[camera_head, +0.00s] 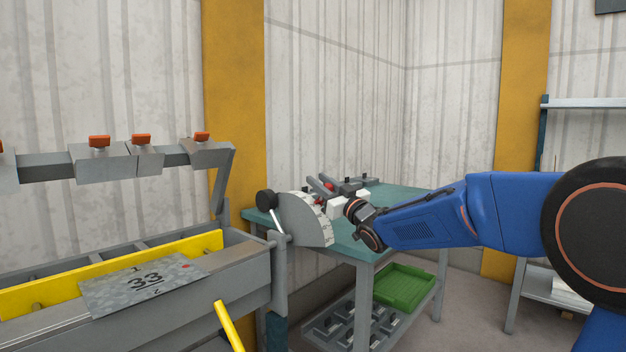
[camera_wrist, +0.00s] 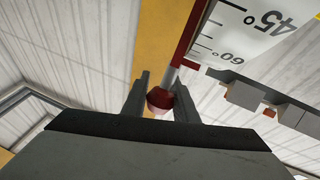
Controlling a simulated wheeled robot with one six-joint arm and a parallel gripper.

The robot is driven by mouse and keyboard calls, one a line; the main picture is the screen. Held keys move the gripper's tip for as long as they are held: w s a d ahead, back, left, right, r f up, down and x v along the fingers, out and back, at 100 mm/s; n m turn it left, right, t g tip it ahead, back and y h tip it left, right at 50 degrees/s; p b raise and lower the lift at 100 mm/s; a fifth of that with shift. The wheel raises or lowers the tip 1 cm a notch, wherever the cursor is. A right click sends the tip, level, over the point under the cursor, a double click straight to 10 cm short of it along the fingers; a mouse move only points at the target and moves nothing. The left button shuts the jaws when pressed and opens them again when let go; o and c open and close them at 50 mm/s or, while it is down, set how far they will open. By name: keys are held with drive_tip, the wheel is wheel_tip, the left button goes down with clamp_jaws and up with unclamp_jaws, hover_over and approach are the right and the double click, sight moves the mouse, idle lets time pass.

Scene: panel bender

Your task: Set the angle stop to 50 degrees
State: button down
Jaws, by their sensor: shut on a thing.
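A metal rod leads to a dark red knob (camera_wrist: 160,99). My gripper (camera_wrist: 160,95) is shut on this knob, one finger on each side.
The bender (camera_head: 215,275) with a yellow bar and a sheet marked 33 (camera_head: 142,283) stands at the left. A black ball lever (camera_head: 266,199) is left of the scale. Tools lie on the teal table (camera_head: 415,205) behind my gripper. A green crate (camera_head: 405,288) sits below.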

drive_tip(key=s+d+f+t, duration=0.1)
drive_tip(key=s+d+f+t+y, duration=0.1)
drive_tip(key=shift+d+m, duration=0.4)
drive_tip(key=shift+w+f+v, duration=0.1)
drive_tip(key=shift+w+v, duration=0.05)
drive_tip(key=shift+v, duration=0.6)
drive_tip(key=shift+w+f+v, duration=0.1)
drive_tip(key=shift+v, duration=0.65)
drive_tip(key=shift+w+f+v, duration=0.15)
drive_tip(key=shift+v, duration=0.6)
drive_tip(key=shift+d, duration=0.15)
drive_tip(key=shift+r, duration=0.1)
drive_tip(key=c, duration=1.4)
unclamp_jaws()
drive_tip(key=shift+d+r, duration=0.1)
drive_tip(key=shift+d, duration=0.15)
drive_tip(key=shift+c, duration=0.2)
drive_tip(key=shift+a, duration=0.1)
drive_tip(key=shift+f, duration=0.2)
